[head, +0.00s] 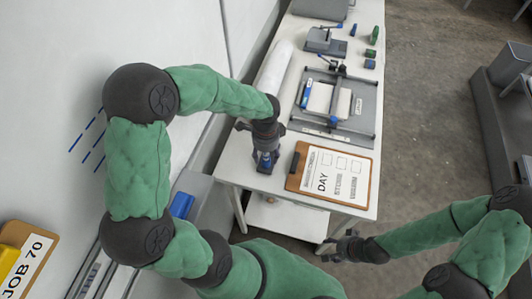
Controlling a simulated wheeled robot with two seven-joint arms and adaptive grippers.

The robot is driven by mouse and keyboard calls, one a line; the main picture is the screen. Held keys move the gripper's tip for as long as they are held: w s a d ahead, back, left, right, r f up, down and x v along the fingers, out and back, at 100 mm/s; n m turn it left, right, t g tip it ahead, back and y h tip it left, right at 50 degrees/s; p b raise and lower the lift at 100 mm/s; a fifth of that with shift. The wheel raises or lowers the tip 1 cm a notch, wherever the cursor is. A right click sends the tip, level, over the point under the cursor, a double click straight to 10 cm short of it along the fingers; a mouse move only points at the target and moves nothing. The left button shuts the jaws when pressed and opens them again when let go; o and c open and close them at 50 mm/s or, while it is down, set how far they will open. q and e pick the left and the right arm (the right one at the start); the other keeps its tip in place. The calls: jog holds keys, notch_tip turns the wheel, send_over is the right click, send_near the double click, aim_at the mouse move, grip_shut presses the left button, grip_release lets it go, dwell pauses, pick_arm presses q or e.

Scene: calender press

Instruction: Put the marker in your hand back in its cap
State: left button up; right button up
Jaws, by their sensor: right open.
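My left gripper (265,147) points down over the near left corner of the white table (232,166). Its fingers are close around a small dark and blue item, the marker (265,158). The fingers hide most of the marker. Blue and dark parts sit low at the tabletop there; I cannot tell which of them is the cap, or whether marker and cap touch. My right gripper (343,246) is open and empty, low beyond the table's front edge.
The left wall board (55,100) bears blue dashes. Floor (425,120) is clear right of the table.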

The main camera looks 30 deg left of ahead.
pick_arm(q)
notch_tip(320, 180, up, 12)
dwell(0.7)
